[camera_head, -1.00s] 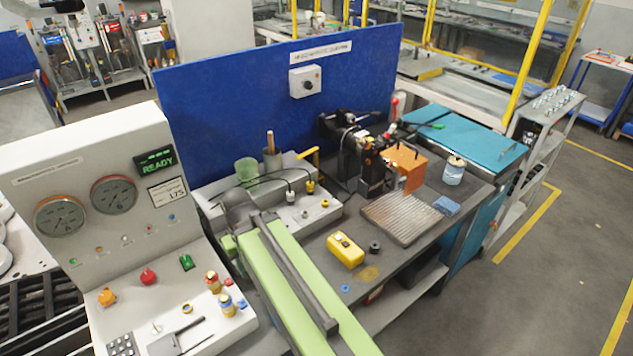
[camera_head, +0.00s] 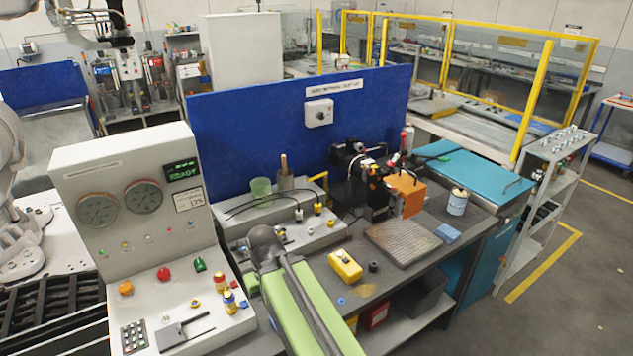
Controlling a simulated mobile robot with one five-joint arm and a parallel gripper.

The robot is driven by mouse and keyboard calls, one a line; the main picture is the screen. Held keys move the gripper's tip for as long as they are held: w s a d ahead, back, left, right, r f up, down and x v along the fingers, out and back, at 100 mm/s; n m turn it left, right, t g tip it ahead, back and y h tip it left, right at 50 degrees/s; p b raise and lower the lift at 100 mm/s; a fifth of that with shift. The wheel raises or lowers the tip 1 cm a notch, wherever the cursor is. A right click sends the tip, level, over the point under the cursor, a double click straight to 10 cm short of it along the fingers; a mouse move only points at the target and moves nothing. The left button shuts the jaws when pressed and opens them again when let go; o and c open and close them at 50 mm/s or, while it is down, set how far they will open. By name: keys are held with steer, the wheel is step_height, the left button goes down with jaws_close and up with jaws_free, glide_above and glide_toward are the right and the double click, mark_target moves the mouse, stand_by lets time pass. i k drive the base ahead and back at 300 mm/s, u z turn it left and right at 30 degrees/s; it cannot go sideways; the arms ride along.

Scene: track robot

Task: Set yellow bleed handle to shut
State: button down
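A yellow bent handle (camera_head: 319,178) stands at the back right of the light grey valve block (camera_head: 345,226), close to the blue backboard. It looks like the bleed handle, but its label and exact setting cannot be read. Small yellow-topped fittings (camera_head: 318,208) sit on the block in front of it. My green and dark grey arm reaches up from the bottom centre, its dark elbow in front of the block's left part. My gripper does not show; the arm may hide it.
A control console (camera_head: 75,160) with gauges and a READY display stands at left. A yellow box (camera_head: 346,266) and a ribbed plate (camera_head: 402,243) lie on the bench. A black clamp device with an orange block (camera_head: 407,193) stands right of the valve block.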

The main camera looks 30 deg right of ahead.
mark_target(326, 173)
steer(key=z, duration=0.5)
steer(key=k, duration=0.1)
steer(key=u, duration=2.7)
steer(key=k, duration=1.6)
steer(key=z, duration=1.45)
steer(key=i, duration=0.95)
steer(key=z, duration=0.05)
